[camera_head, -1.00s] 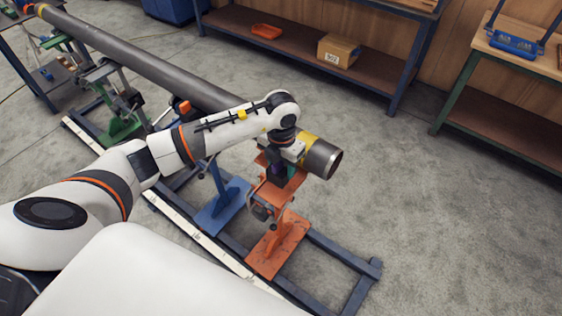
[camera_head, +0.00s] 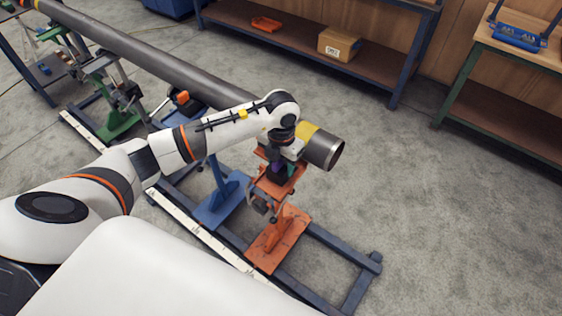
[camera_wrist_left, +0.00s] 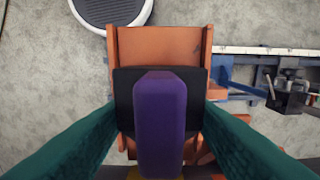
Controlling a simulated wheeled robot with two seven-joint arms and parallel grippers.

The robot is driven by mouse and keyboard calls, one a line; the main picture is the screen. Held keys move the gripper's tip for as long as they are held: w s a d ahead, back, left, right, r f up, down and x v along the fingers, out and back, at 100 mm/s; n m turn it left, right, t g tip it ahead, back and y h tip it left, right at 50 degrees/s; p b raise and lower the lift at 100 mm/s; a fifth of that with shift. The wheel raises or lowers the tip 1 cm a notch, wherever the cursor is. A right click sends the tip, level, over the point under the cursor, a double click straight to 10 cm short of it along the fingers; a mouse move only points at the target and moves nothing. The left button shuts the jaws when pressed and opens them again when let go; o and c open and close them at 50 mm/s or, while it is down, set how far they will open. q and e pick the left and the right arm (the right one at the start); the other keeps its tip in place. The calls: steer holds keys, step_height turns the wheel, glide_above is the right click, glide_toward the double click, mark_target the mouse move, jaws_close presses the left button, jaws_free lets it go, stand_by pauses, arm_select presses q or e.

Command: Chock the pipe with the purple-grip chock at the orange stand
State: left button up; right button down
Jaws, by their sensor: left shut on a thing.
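The purple-grip chock (camera_wrist_left: 160,120) is a black block with a purple grip, between the teal fingers of my left gripper (camera_wrist_left: 160,145) in the left wrist view. In the head view, my left gripper (camera_head: 281,168) is shut on the chock at the top of the orange stand (camera_head: 272,236), beside the pipe's near end. The grey pipe (camera_head: 170,66) has a yellow band (camera_head: 308,133) near that end. I cannot tell whether the chock touches the pipe. The orange stand's top plate (camera_wrist_left: 160,45) shows under and beyond the chock in the wrist view. My right gripper is out of view.
A blue stand (camera_head: 222,203) and a green stand (camera_head: 118,125) stand farther along the same dark floor frame (camera_head: 340,250). A shelf with a cardboard box (camera_head: 339,44) and an orange tray (camera_head: 266,24) is behind. The floor at right is clear.

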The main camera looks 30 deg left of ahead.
mark_target(285, 163)
arm_select(q)
steer(key=shift+w+d+b, duration=0.2)
steer(key=shift+w+b, duration=0.95)
steer(key=shift+w, duration=0.35)
steer(key=o, duration=1.2)
steer(key=shift+c, duration=0.2)
steer(key=shift+s+r+p, duration=0.2)
steer(key=shift+r+p, duration=0.65)
steer(key=shift+r, duration=0.3)
steer(key=shift+s+r+p, duration=0.15)
steer(key=shift+r+p, duration=0.7)
steer(key=shift+r, duration=0.35)
steer(key=shift+s+r+p, duration=0.2)
steer(key=shift+r+p, duration=0.65)
steer(key=shift+r, duration=0.3)
steer(key=shift+a+f, duration=0.1)
